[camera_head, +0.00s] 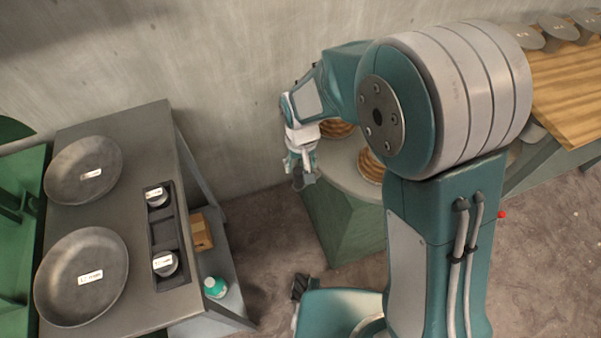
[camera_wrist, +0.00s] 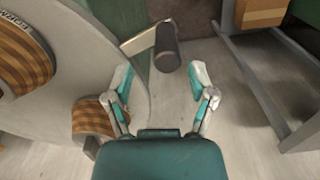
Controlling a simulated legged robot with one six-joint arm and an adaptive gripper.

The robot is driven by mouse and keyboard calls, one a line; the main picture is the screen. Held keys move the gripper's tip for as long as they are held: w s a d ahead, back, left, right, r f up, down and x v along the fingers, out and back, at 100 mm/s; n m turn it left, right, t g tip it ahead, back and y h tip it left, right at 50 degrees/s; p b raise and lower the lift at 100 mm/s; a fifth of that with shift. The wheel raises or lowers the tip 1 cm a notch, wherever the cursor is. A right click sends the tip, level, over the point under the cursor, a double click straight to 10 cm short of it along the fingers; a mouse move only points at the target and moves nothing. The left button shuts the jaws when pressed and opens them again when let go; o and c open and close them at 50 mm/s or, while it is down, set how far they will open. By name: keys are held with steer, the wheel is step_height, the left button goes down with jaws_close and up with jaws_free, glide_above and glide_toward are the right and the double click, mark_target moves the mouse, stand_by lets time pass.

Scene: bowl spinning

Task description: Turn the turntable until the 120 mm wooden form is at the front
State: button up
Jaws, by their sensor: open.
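The turntable (camera_head: 342,172) is a grey disc on a green pedestal, partly hidden by my arm. In the wrist view its disc (camera_wrist: 100,60) fills the left side. Striped wooden forms stand on it: one (camera_wrist: 28,62) at the far left and one (camera_wrist: 92,116) near the rim. I cannot read their sizes. Two forms (camera_head: 336,128) (camera_head: 368,168) show in the head view. A dark cylindrical handle (camera_wrist: 167,46) on a metal bar sticks out past the rim. My gripper (camera_wrist: 161,77) is open and empty, with the handle ahead of its fingertips. My gripper (camera_head: 303,165) also shows beside the turntable's left edge.
A grey bench (camera_head: 140,135) at the left holds two dark round dishes (camera_head: 84,170) (camera_head: 82,277) and small labelled pieces. A green-capped bottle (camera_head: 215,287) is on its lower shelf. A wooden-topped table (camera_head: 565,90) is at the right. Floor shows between bench and turntable.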

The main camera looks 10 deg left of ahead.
mark_target(296, 169)
steer(key=f, duration=0.1)
steer(key=a+f, duration=0.1)
steer(key=f, duration=0.2)
steer(key=shift+a+f, duration=0.25)
steer(key=shift+a, duration=0.05)
steer(key=shift+f, duration=0.25)
steer(key=shift+d+f, duration=0.1)
steer(key=shift+d, duration=0.5)
steer(key=shift+c, duration=0.3)
steer(key=shift+a, duration=0.15)
jaws_close()
steer(key=shift+a, duration=0.15)
